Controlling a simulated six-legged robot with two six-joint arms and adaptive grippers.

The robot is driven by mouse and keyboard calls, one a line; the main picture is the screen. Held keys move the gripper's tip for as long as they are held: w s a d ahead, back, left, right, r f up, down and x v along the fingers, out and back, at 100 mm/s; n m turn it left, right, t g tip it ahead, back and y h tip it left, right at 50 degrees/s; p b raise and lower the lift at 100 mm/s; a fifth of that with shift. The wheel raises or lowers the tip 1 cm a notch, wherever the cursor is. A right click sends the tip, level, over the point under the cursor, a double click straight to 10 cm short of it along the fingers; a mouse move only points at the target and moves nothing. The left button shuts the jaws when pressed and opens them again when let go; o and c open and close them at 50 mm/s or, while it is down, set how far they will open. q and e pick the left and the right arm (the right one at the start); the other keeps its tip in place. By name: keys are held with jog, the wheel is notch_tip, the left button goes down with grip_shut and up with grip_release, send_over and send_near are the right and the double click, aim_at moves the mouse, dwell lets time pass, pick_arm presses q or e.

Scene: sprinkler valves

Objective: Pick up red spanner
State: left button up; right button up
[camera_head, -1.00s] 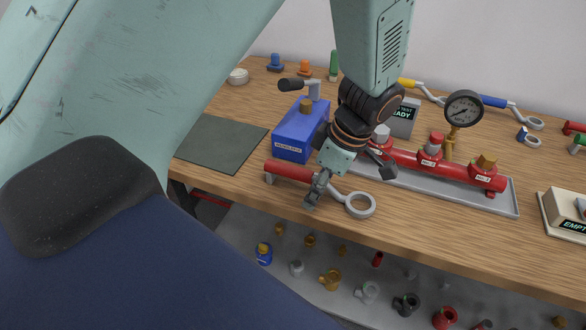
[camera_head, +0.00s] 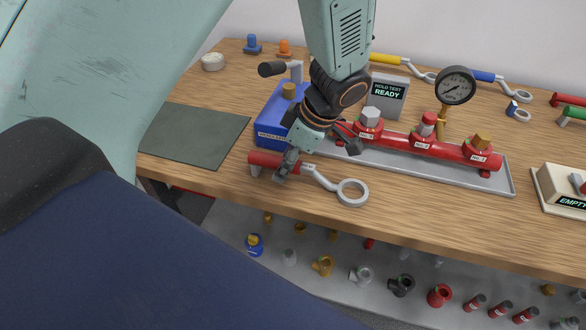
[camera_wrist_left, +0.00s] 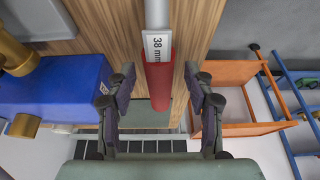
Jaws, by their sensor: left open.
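The red spanner lies along the bench's front edge. Its red handle (camera_head: 264,159) is at the left and its grey ring head (camera_head: 352,193) at the right. My left gripper (camera_head: 315,160) is open over the handle, with one finger in front of it. In the left wrist view the red handle (camera_wrist_left: 158,84) lies between the two open fingers of my left gripper (camera_wrist_left: 160,82), with a gap on each side. A "38 mm" label (camera_wrist_left: 158,45) shows on it. My right gripper is not in view.
A blue box (camera_head: 275,122) stands close behind the handle. A red valve manifold (camera_head: 400,139) lies in a grey tray (camera_head: 506,185) to the right. A dark mat (camera_head: 195,137) is at left. Below the edge, a shelf (camera_head: 330,288) holds several fittings.

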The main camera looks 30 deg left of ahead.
pick_arm(q)
jog(key=shift+s+x, duration=0.25)
jog(key=shift+x, duration=0.8)
jog(key=shift+a+f, duration=0.15)
jog(key=shift+a, duration=0.15)
jog(key=shift+w+a+f, duration=0.15)
jog(key=shift+w+a, duration=0.05)
jog(key=shift+d, duration=0.35)
jog(key=c, duration=0.4)
jog(key=shift+s+a, duration=0.1)
jog(key=shift+a, duration=0.15)
jog(key=c, duration=0.4)
jog(key=shift+d, duration=0.15)
grip_shut()
